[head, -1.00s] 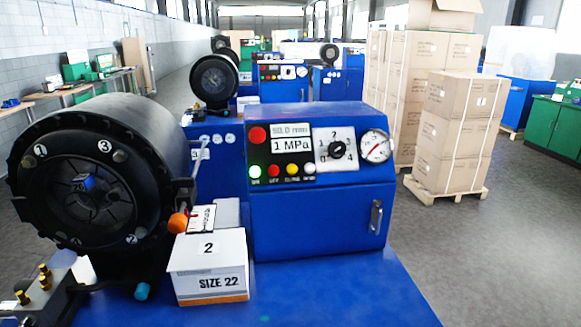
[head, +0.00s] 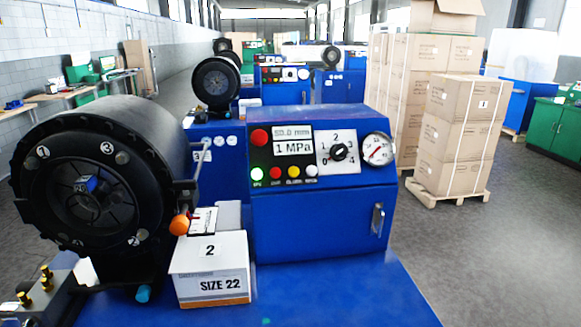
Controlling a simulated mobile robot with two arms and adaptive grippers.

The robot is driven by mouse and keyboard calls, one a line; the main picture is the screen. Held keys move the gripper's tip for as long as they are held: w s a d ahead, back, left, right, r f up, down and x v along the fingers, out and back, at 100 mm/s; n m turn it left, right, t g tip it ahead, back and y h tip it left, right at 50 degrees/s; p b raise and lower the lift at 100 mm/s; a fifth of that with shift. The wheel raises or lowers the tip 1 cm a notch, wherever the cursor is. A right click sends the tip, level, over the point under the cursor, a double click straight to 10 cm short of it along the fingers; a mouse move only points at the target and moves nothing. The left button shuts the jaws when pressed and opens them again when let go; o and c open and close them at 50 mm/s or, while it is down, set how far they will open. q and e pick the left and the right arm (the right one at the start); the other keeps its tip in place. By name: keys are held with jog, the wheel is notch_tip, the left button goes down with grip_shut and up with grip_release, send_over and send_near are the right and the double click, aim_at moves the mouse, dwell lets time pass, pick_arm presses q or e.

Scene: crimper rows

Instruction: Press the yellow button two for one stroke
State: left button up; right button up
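The yellow button (head: 293,172) sits in the lower row of the black control panel on the blue crimper cabinet (head: 310,220). A larger red button (head: 259,137) is above. The display (head: 293,147) reads 1 MPa on its lower line. A dial (head: 338,151) marked up to 4 and a round gauge (head: 378,149) are at the right. Neither gripper is in view.
The black crimper head (head: 95,190) stands at left. A white box (head: 210,270) marked 2 and SIZE 22 sits on the blue bench (head: 340,290) before the cabinet. Brass fittings (head: 42,282) are at lower left. Stacked cartons (head: 458,140) stand on a pallet at right.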

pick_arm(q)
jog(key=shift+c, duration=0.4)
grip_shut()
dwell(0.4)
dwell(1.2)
